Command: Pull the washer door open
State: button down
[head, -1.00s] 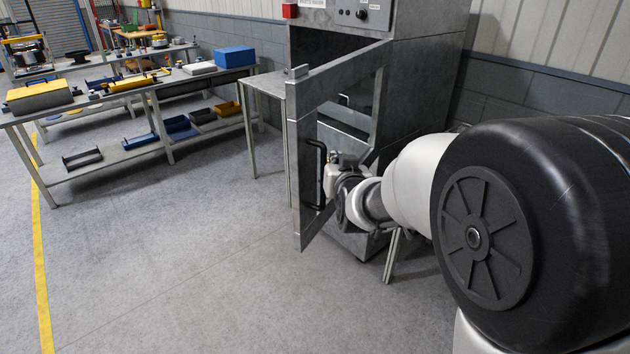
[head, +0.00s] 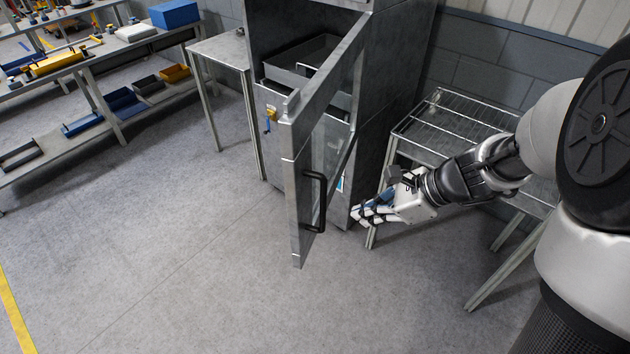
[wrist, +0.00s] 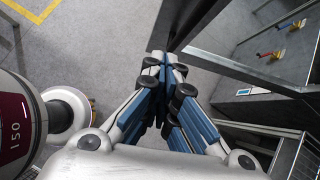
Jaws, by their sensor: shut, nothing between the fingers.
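The grey metal washer (head: 400,100) stands in the upper middle of the head view. Its windowed door (head: 297,225) stands swung out from the front, hinged on the right side of the opening. The black bar handle (head: 322,200) is on the door's right-facing side, near its free edge. My gripper (head: 360,214) is low, to the right of the handle and apart from it. In the wrist view my gripper (wrist: 166,58) has its blue-padded fingers together with nothing between them. The door's dark frame (wrist: 240,75) shows just beyond and right of the fingertips there.
A wire-topped stand (head: 445,125) is at the washer's right, under my arm. A small table (head: 220,48) stands at its left. A shelved bench (head: 100,75) with trays is at the far left. The floor in front is clear.

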jog(key=shift+m+y, duration=0.4)
jog(key=shift+m, duration=0.1)
jog(key=w+a+f+b, duration=0.1)
jog(key=a+f, duration=0.1)
jog(key=a, duration=0.1)
jog(key=w+a+f+b, duration=0.1)
jog(key=a, duration=0.3)
jog(key=w+a+f+b, duration=0.1)
jog(key=a+f, duration=0.1)
jog(key=a, duration=0.2)
jog(key=shift+w+f+b, duration=0.3)
jog(key=shift+a, duration=0.1)
